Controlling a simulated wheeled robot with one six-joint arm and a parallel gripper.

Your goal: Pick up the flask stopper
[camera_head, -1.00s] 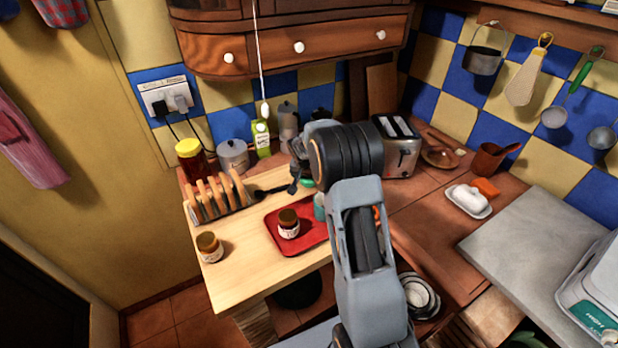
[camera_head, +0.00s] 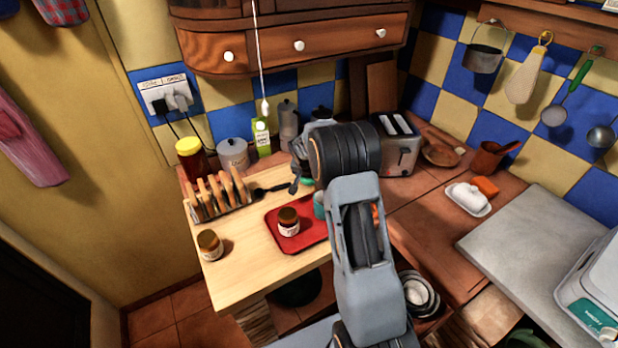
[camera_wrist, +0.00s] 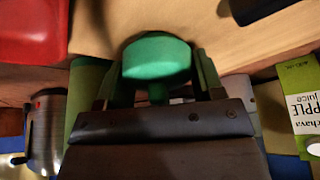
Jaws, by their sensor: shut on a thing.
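The flask stopper (camera_wrist: 155,58) is a round green cap with a narrower stem below it, seen in the wrist view. My gripper (camera_wrist: 158,82) is shut on it, with a dark finger on each side. In the head view my gripper (camera_head: 298,178) is over the far part of the wooden board, and a small bit of green stopper (camera_head: 307,182) shows beside it; my arm hides much there. A teal object (camera_head: 319,204) by the red tray is partly hidden by my arm; I cannot tell whether it is the flask.
A toast rack (camera_head: 215,196), a juice carton (camera_head: 262,138) and a toaster (camera_head: 399,150) stand around. The grey slab (camera_head: 530,240) is largely bare.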

